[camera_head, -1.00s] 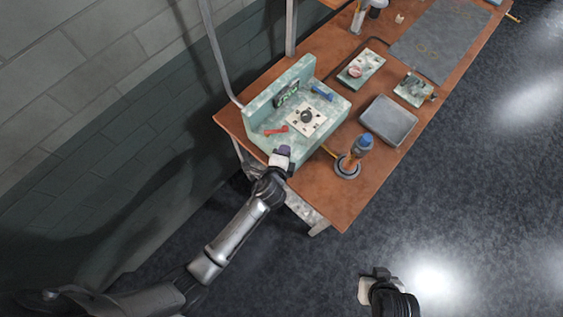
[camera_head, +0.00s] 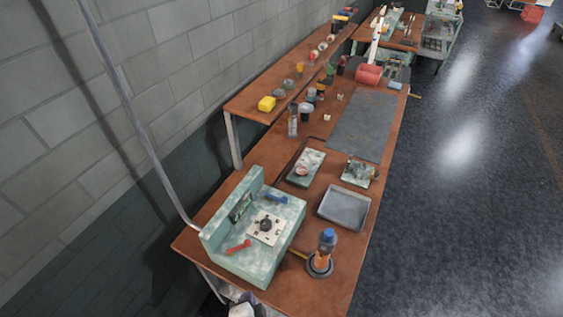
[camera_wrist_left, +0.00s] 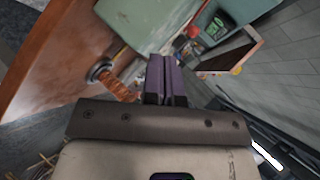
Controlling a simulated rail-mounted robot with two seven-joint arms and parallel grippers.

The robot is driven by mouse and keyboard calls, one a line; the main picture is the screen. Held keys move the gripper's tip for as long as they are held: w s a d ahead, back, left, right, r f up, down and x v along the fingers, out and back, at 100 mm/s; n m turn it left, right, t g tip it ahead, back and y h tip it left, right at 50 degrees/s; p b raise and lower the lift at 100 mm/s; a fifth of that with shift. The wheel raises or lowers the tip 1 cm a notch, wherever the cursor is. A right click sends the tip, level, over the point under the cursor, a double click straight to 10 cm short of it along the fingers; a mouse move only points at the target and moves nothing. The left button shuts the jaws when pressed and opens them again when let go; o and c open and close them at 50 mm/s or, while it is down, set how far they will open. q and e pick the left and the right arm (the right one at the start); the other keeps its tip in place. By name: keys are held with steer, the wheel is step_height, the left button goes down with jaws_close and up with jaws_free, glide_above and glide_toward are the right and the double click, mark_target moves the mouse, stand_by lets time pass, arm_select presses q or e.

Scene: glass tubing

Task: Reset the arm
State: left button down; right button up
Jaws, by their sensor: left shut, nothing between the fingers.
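My left gripper (camera_wrist_left: 166,80) fills the lower middle of the left wrist view. Its two purple fingers are pressed together with nothing between them. In the head view only a pale part of my left gripper (camera_head: 243,309) shows at the bottom edge, just off the near corner of the workbench (camera_head: 335,291). The rest of that arm is out of the picture. My right gripper does not show in either view.
On the bench's near end stands a pale green station (camera_head: 250,266) with a red-handled tool (camera_head: 238,247). Beside it are a blue-topped burner-like item (camera_head: 326,243) and a grey tray (camera_head: 344,208). A raised shelf (camera_head: 245,101) runs along the wall. Open floor lies right.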

arm_select(q)
steer(key=s+a+r+n+g+h, duration=0.15)
steer(key=s+a+n+g, duration=0.35)
steer(key=s, duration=0.5)
steer(key=s+a+r+n+g, duration=0.3)
steer(key=s+a+n, duration=0.3)
steer(key=s, duration=0.4)
step_height(320, 180, up, 13)
steer(key=p, duration=1.3)
steer(key=shift+a+f+m, duration=0.2)
steer(key=shift+a+m, duration=0.2)
